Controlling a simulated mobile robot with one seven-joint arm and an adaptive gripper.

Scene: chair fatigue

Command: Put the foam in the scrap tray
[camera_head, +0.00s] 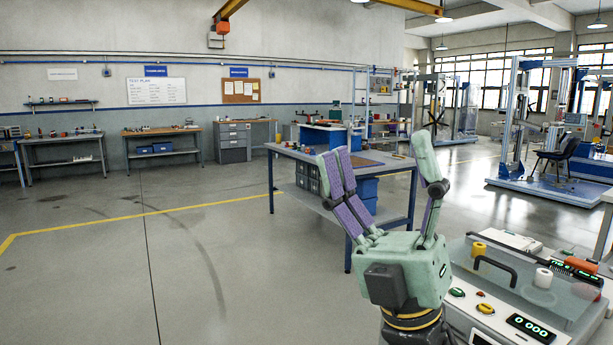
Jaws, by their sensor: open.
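My gripper (384,168) is raised in the foreground, right of centre, with its fingers pointing up, spread apart and empty. I cannot tell which thing is the foam. A small yellow cylinder (479,248), a white roll-like piece (543,278) and an orange cylinder (581,265) are at the lower right, on or above a machine, to the right of my gripper. I cannot make out a scrap tray with certainty.
The machine (480,318) at the lower right has buttons, a black handle (495,268) and a lit display. A blue-legged workbench (290,152) with small items stands behind my gripper. Open floor lies to the left. A chair (556,158) and test frames stand at the far right.

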